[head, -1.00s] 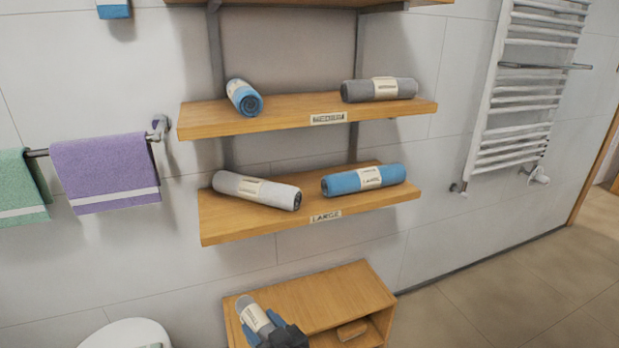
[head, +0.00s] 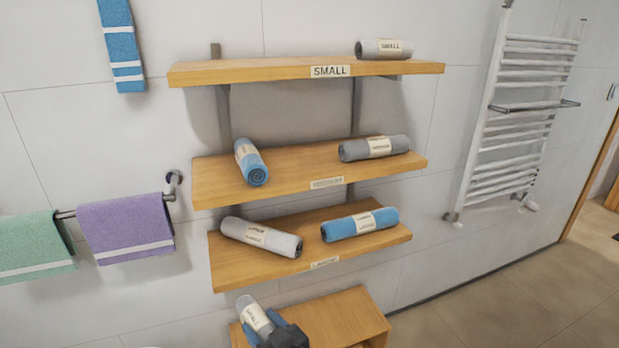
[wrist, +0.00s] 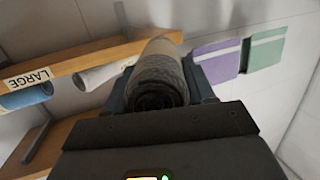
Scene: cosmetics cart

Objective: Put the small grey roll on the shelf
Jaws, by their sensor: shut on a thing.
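My gripper (head: 272,335) is at the bottom of the head view, shut on a small grey roll (head: 255,315) with a pale label reading SMALL. The wrist view shows the end of this roll (wrist: 160,85) between the fingers. The top shelf (head: 220,73) carries a SMALL label and has one grey roll (head: 384,49), also marked SMALL, at its right end. The left and middle of that shelf are bare. My gripper is well below this shelf, in front of the low wooden cabinet.
The middle shelf (head: 290,165) holds a blue roll (head: 250,162) and a grey roll (head: 374,148). The lower shelf (head: 225,270) holds a light grey roll (head: 261,236) and a blue roll (head: 360,225). A wooden cabinet (head: 335,315) stands below. Towels hang left; a white towel radiator (head: 530,110) is right.

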